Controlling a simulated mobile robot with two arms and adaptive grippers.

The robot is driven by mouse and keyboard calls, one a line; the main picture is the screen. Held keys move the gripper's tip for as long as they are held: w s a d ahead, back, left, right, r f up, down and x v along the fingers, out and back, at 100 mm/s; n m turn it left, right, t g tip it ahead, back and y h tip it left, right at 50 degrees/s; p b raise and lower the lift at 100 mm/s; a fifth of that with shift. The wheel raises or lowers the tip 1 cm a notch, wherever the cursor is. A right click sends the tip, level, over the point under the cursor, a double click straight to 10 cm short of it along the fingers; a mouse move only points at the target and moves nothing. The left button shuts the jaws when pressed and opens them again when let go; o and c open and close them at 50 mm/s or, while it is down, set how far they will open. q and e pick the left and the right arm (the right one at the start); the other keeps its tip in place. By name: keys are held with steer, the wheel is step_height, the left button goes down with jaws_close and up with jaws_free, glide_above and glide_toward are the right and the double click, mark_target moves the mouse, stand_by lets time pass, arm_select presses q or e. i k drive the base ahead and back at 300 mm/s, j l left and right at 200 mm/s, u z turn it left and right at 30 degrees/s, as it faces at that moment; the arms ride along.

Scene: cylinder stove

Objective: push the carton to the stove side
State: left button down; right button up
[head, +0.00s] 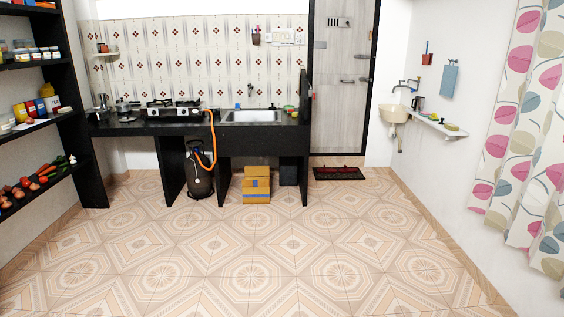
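The carton (256,190) is a yellow-brown cardboard box with blue marks. It stands on the tiled floor under the counter, below the sink. The stove (174,109) sits on the black counter, up and to the left of the carton. A dark gas cylinder (199,172) stands on the floor below the stove, left of the carton. An orange hose runs from the cylinder up to the counter. A black counter support stands between the cylinder and the carton. Neither of my grippers shows in the head view.
The black counter (262,143) has a steel sink (252,116). A dark bin (289,174) stands right of the carton. A dark doormat (338,173) lies by the door. Shelves (62,117) line the left wall. The tiled floor (262,264) in front is clear.

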mark_target(251, 196)
steer(key=i, duration=3.85)
steer(key=i+z, duration=0.2)
steer(key=i, duration=0.4)
steer(key=i+j+z, duration=0.2)
steer(key=i, duration=0.35)
